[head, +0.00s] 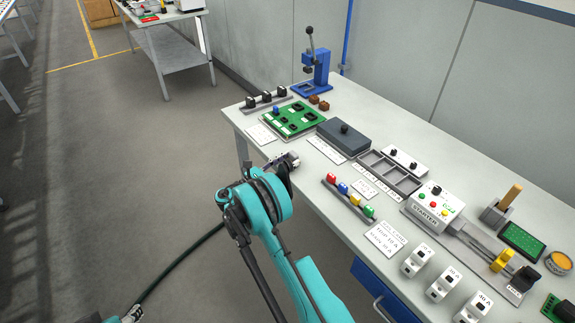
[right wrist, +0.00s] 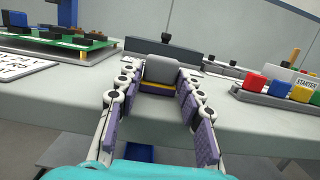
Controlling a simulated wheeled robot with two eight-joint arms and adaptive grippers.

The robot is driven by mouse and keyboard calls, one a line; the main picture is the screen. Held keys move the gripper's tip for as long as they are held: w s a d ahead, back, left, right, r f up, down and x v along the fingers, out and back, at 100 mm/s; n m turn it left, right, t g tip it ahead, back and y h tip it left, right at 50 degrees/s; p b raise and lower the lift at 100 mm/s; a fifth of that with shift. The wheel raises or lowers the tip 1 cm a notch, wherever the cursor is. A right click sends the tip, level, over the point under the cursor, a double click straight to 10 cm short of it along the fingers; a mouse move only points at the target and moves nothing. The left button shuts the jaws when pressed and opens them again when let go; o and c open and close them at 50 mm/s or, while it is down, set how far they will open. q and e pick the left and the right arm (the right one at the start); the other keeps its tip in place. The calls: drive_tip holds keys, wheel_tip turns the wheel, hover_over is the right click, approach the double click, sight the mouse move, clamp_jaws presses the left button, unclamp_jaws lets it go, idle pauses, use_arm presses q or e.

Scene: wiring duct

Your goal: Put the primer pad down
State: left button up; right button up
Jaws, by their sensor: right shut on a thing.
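My right gripper (head: 288,161) is at the front edge of the workbench (head: 240,118), left of the row of coloured pieces. In the right wrist view its purple-padded fingers (right wrist: 160,92) are closed on a small grey block with a yellowish lower strip, the primer pad (right wrist: 162,70). The pad sits level between the fingertips; whether it touches the bench top cannot be told. In the head view the fingers mostly hide it. A small part of my left gripper (head: 132,314) shows at the bottom left, low and away from the bench; its fingers are unclear.
Behind the gripper lie a white printed card (head: 325,150) and a dark grey box with a knob (head: 344,138). A green circuit board (head: 293,119) is to the left. Red, blue, yellow and green pieces (head: 349,195) stand in a rail to the right. The grey compartment tray (head: 388,173) is further back.

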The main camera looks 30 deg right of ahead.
drive_tip(key=shift+r, duration=0.15)
drive_tip(key=o, duration=1)
